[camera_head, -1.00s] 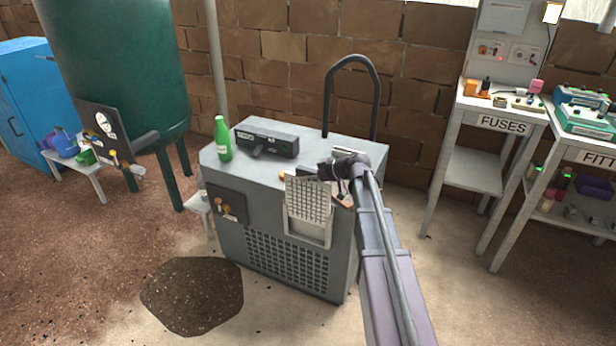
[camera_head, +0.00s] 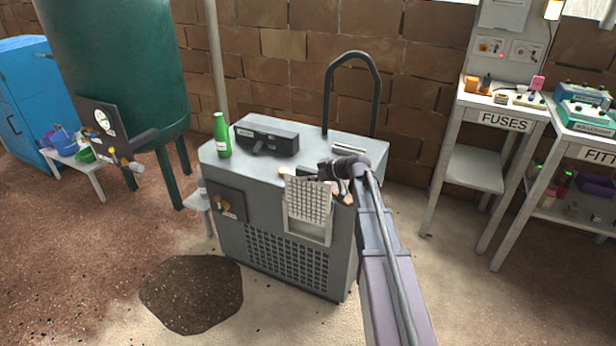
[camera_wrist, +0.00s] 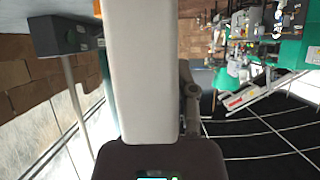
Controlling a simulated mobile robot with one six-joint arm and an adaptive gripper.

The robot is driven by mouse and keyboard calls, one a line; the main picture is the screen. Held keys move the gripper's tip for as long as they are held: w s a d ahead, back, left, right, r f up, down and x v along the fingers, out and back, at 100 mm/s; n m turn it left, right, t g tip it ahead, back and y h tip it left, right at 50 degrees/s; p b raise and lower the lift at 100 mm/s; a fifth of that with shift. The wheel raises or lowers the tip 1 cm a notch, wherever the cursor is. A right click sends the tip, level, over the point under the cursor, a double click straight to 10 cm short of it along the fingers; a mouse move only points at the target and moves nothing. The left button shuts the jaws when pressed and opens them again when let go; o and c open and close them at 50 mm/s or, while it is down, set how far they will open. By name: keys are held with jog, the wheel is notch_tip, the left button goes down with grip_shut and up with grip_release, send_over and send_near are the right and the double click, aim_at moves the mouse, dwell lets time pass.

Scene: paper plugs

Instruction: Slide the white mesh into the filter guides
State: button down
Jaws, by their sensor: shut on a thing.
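The white mesh (camera_head: 309,198) is a pale gridded panel, upright and slightly tilted, at the front face of the grey cabinet (camera_head: 270,215). It overlaps the upper part of the pale filter guides (camera_head: 306,229), a frame whose lower part shows below it. I cannot tell whether its edges sit inside the guides or in front of them. My gripper (camera_head: 322,174) is shut on the mesh near its top edge, above the cabinet's front rim. In the wrist view a plain white slab (camera_wrist: 142,70) fills the middle, probably the mesh close up. The fingertips are hard to make out.
A green bottle (camera_head: 221,136) and a dark box (camera_head: 266,137) stand on the cabinet top. A black hoop handle (camera_head: 328,95) rises behind. A dark control panel (camera_head: 229,204) is left of the guides. The floor in front is mostly clear.

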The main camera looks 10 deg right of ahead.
aim_at(299, 167)
notch_tip(299, 167, down, 8)
jog(key=b, duration=0.7)
jog(key=shift+r+b, duration=0.15)
jog(key=shift+b, duration=0.2)
dwell(3.6)
jog(key=shift+c, duration=1.7)
grip_release()
jog(key=shift+r, duration=0.15)
notch_tip(299, 167, up, 12)
jog(key=p, duration=1.2)
